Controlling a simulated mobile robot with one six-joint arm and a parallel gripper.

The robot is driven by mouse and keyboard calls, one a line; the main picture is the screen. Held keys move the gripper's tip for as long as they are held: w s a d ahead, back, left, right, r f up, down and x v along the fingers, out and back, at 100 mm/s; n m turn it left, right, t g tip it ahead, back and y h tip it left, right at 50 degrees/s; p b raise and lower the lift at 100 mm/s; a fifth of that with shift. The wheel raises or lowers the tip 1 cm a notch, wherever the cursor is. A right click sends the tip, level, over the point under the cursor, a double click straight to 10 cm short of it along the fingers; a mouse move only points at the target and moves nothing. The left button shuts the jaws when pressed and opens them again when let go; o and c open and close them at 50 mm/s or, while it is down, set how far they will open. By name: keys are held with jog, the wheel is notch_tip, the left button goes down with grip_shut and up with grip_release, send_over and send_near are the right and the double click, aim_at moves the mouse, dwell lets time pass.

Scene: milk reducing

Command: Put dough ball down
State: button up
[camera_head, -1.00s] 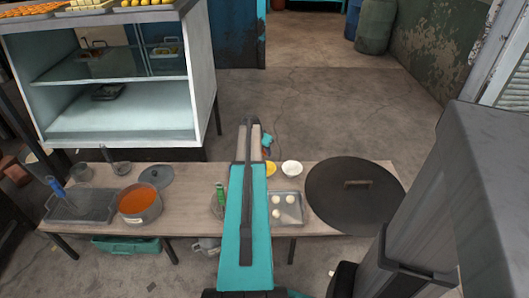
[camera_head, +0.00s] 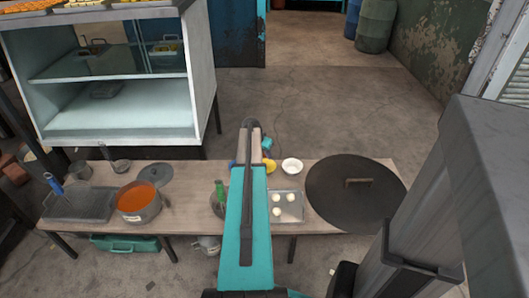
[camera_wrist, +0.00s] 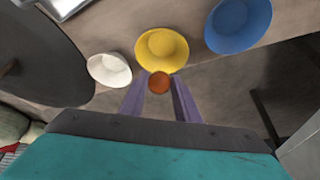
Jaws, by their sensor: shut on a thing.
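My gripper (camera_wrist: 160,82) is shut on a brownish-orange dough ball (camera_wrist: 158,84) in the wrist view. The ball is between the tips of the two purple fingers and overlaps the near edge of a yellow bowl (camera_wrist: 162,48) in the picture. I cannot tell its height above the table. In the head view my arm hides the fingers and the held ball. A metal tray (camera_head: 299,217) with pale dough balls (camera_head: 277,211) sits right of my arm. The yellow bowl (camera_head: 270,168) is partly hidden by my arm there.
A white bowl (camera_wrist: 109,69) and a blue bowl (camera_wrist: 238,25) flank the yellow one. A large dark round plate (camera_head: 345,205) covers the table's right end. A pot of orange liquid (camera_head: 139,198) stands left. A glass-shelved cabinet (camera_head: 120,125) stands behind the table.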

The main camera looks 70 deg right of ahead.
jog(key=shift+f+b, duration=1.75)
jog(key=shift+f, duration=2.2)
jog(key=o, duration=0.8)
jog(key=shift+o, duration=0.2)
jog(key=shift+r+p, duration=1.75)
jog(key=shift+r, duration=1.8)
